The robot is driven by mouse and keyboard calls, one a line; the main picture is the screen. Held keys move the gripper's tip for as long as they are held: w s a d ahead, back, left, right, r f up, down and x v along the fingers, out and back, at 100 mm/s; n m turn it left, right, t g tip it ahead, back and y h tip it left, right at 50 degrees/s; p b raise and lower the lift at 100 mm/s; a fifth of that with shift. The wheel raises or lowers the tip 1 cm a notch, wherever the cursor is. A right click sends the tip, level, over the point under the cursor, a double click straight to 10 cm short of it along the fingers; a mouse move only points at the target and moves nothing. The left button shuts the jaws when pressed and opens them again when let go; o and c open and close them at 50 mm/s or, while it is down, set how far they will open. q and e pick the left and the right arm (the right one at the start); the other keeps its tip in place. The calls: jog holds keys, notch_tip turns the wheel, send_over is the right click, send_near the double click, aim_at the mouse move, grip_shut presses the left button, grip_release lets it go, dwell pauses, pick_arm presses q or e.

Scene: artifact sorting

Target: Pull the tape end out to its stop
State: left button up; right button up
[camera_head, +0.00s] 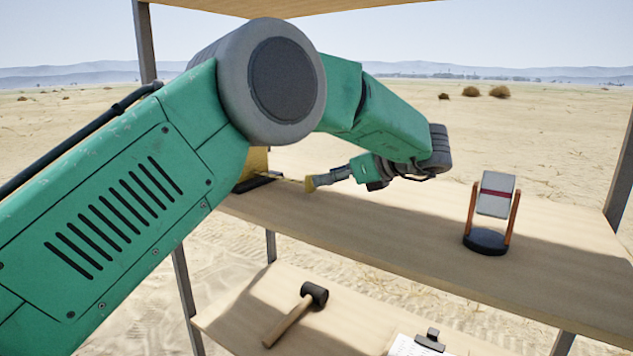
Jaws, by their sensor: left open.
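The tape measure (255,163) is a yellow case with a dark base on the upper shelf, partly hidden behind my left arm. A thin yellowish strip, which looks like its tape (287,178), shows to the right of the case, towards my left gripper. My left gripper (311,183) reaches back from the right with its yellowish fingertips pointing left, close to the strip's visible end. It is open; whether the fingertips touch or surround the tape end is too small to tell. My right gripper is not in view.
A grey block with a red band (495,194) sits between orange posts on a round dark base (486,241) on the upper shelf (400,245). A mallet (298,312) and a clipboard (418,345) lie on the lower shelf (350,315). The upper shelf's middle is clear.

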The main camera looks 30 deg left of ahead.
pick_arm(q)
jog(key=v, duration=0.6)
jog(key=shift+d+r, duration=0.15)
jog(key=shift+d, duration=0.1)
jog(key=shift+d, duration=0.25)
